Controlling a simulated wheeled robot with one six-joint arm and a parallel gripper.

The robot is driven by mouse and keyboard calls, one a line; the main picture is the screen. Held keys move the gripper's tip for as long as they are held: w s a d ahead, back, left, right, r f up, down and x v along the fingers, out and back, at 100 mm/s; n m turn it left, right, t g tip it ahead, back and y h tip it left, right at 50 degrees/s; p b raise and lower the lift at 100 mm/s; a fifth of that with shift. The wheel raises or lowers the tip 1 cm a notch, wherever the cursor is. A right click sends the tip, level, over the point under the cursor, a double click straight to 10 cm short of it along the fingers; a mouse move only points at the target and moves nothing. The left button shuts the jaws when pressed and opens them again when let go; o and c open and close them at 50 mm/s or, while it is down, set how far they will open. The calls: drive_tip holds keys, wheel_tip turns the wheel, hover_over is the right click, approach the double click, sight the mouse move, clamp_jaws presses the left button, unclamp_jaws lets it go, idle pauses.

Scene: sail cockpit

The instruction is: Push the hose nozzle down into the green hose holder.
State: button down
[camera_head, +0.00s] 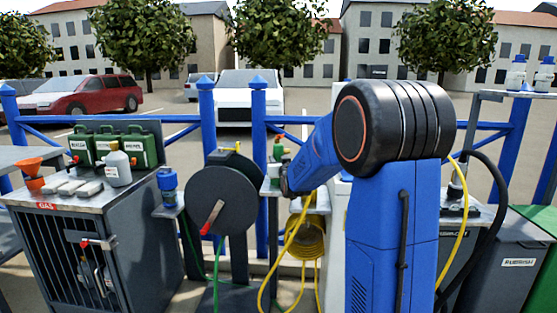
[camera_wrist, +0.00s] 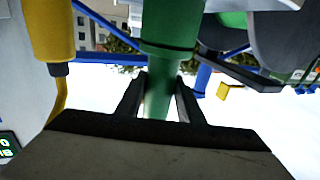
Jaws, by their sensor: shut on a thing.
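In the wrist view my gripper (camera_wrist: 160,92) is shut on a narrow green cylinder (camera_wrist: 158,82), which I take to be the hose nozzle. Its far end meets a wider green collar and sleeve (camera_wrist: 170,30), which looks like the green hose holder. The two are in line. I cannot tell how deep the nozzle sits in it. In the head view a green upright piece (camera_head: 277,152) with a red-orange top stands by a small pale shelf (camera_head: 268,188), just left of my wrist. My arm hides the fingers there.
A dark hose reel (camera_head: 222,194) with a green hose stands close on the left. A yellow cable coil (camera_head: 309,236) hangs below my wrist. A yellow plug (camera_wrist: 48,30) is near the fingers in the wrist view. A grey cabinet (camera_head: 80,240) and blue railing (camera_head: 208,130) are around.

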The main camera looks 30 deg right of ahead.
drive_tip(key=shift+f, duration=0.15)
drive_tip(key=c, duration=1.5)
unclamp_jaws()
drive_tip(key=shift+f, duration=0.1)
drive_tip(key=shift+s, duration=0.1)
drive_tip(key=shift+v, duration=5.45)
